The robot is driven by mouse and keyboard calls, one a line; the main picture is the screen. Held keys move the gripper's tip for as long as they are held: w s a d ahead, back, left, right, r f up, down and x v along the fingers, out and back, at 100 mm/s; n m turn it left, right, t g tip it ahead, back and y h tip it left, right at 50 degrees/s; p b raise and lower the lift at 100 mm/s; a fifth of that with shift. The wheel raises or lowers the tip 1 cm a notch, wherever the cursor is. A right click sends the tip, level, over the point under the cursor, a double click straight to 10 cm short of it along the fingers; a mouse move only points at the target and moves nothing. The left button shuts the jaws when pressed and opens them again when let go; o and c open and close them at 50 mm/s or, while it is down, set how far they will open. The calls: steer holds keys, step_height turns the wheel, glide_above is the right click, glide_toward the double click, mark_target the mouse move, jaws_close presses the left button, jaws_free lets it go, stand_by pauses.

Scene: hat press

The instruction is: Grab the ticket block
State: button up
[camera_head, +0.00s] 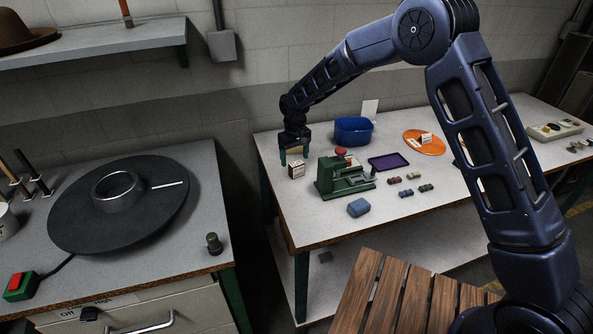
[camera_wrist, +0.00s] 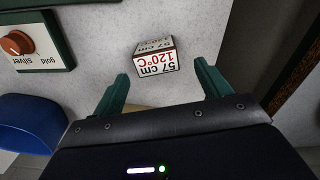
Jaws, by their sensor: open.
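The ticket block (camera_head: 296,170) is a small white block standing on the right-hand table, near its left edge. In the wrist view the block (camera_wrist: 156,64) shows "57 cm" in black and "120°C" in red. My gripper (camera_head: 294,157) is over that left part of the table, close to the block. In the wrist view my gripper (camera_wrist: 162,72) has its two green fingers spread wide and nothing held. The block appears just beyond the fingertips, roughly centred between them. I cannot tell the exact gap.
A green device (camera_head: 328,178) stands right of the block; a panel with an orange knob (camera_wrist: 17,43) shows in the wrist view. A blue bin (camera_head: 353,131) is behind. Blue lump (camera_head: 359,208), purple tray (camera_head: 388,162) and orange plate (camera_head: 415,147) lie further right.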

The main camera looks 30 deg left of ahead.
mark_target(297, 163)
steer(key=shift+s+d+f, duration=0.1)
steer(key=shift+d+f, duration=0.15)
steer(key=shift+f, duration=1.05)
steer(key=shift+d+f, duration=0.2)
steer(key=shift+f, duration=1.1)
steer(key=shift+c, duration=0.5)
steer(key=c, duration=1)
